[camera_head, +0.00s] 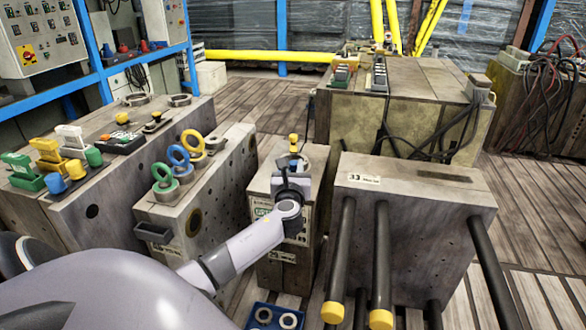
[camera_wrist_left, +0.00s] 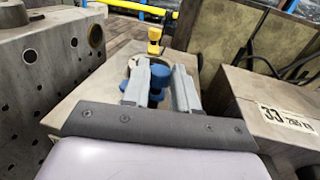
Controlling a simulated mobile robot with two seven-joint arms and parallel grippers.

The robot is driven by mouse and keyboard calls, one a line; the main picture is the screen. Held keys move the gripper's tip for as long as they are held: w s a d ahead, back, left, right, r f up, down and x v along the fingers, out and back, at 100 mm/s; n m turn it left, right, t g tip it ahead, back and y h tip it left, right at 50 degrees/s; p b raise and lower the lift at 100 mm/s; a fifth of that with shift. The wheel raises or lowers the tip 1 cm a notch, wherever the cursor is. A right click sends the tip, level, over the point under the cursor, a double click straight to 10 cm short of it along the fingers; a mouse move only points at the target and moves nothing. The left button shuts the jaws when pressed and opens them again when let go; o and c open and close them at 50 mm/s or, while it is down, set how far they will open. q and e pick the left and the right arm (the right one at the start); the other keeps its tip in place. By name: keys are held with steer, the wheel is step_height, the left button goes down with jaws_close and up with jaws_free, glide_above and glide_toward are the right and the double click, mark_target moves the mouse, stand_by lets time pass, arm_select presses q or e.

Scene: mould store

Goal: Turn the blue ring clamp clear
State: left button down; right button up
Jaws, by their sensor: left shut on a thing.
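The blue ring clamp (camera_wrist_left: 157,78) shows in the left wrist view as a blue knob-like piece on top of the middle mould block (camera_wrist_left: 85,97). It sits beside a round metal ring (camera_wrist_left: 133,62) that is partly covered by a finger. My left gripper (camera_wrist_left: 161,70) has its two grey fingers on either side of the clamp and is shut on it. In the head view my left gripper (camera_head: 292,168) points down at the top of the middle block (camera_head: 262,180) and hides the clamp. My right gripper is in neither view.
A yellow-topped piece (camera_head: 293,140) stands just behind my gripper. The left block (camera_head: 160,210) carries green, blue and yellow upright rings. The right block (camera_head: 420,195), marked 33, stands close, with dark yellow-tipped bars in front. A blue tray (camera_head: 262,316) sits below.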

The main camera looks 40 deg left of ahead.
arm_select(q)
steer(key=shift+w+d+n+g+y, duration=0.1)
steer(key=shift+n+g+y, duration=0.5)
steer(key=shift+y, duration=0.1)
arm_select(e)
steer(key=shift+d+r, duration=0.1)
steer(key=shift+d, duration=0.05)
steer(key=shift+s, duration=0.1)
arm_select(q)
steer(key=c, duration=0.9)
jaws_free()
steer(key=shift+o, duration=0.2)
steer(key=shift+d, duration=0.15)
steer(key=p+v, duration=0.2)
steer(key=v, duration=0.5)
steer(key=shift+p, duration=0.4)
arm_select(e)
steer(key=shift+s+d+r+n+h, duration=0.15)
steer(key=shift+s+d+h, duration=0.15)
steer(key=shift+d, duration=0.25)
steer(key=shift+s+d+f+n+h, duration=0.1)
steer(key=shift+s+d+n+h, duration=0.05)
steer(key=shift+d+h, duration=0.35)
